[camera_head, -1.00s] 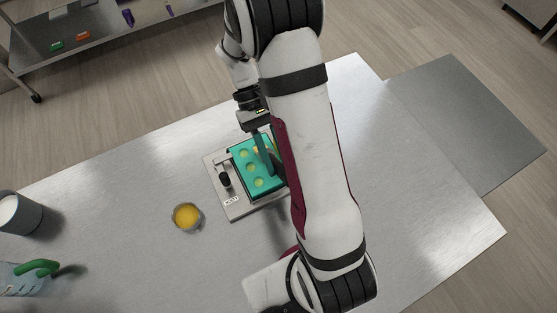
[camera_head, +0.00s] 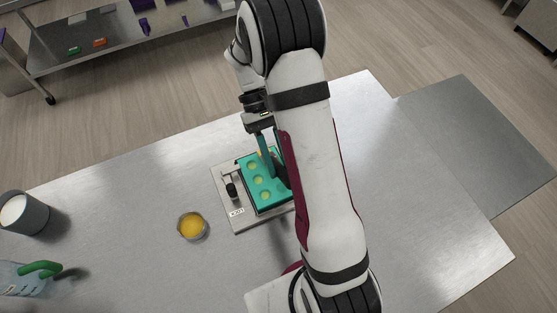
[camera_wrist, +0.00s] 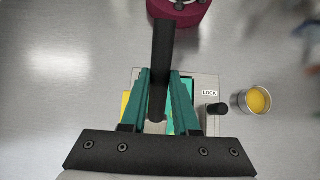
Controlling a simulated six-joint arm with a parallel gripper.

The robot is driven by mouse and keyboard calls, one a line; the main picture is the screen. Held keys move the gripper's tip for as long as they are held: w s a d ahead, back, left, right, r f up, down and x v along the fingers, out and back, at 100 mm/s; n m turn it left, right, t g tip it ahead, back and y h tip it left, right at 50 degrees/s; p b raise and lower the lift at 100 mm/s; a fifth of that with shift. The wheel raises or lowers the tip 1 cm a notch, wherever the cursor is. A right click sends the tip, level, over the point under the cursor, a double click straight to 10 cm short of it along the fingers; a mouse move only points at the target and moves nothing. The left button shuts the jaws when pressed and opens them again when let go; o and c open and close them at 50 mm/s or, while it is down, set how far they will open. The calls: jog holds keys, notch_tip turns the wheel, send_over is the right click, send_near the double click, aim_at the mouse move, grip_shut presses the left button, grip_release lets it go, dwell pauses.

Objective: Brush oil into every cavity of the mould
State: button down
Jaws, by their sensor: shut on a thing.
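The teal mould (camera_head: 266,203) lies in a grey metal fixture (camera_head: 237,219) on the table, with several round yellowish cavities showing in its left part. My arm covers its right part. My gripper (camera_head: 266,143) is over the far side of the mould. In the wrist view my gripper (camera_wrist: 158,90) has its teal fingers shut on a dark brush handle (camera_wrist: 162,52). The brush tip is hidden, so I cannot tell whether it touches a cavity. A small bowl of yellow oil (camera_head: 192,226) stands left of the fixture; it also shows in the wrist view (camera_wrist: 257,100).
A black knob (camera_head: 232,190) stands on the fixture's left side by a LOCK label. A grey cup (camera_head: 23,213) and a clear container with a green handle (camera_head: 40,269) stand at the far left. The table front is mostly clear.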

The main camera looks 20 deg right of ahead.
notch_tip(320, 180, up, 7)
dwell(0.3)
jog(key=c, duration=1.4)
grip_release()
grip_shut()
jog(key=shift+f, duration=0.1)
jog(key=shift+t, duration=0.8)
jog(key=f, duration=0.3)
jog(key=s+f, duration=0.1)
jog(key=f, duration=0.2)
jog(key=shift+s+f, duration=0.2)
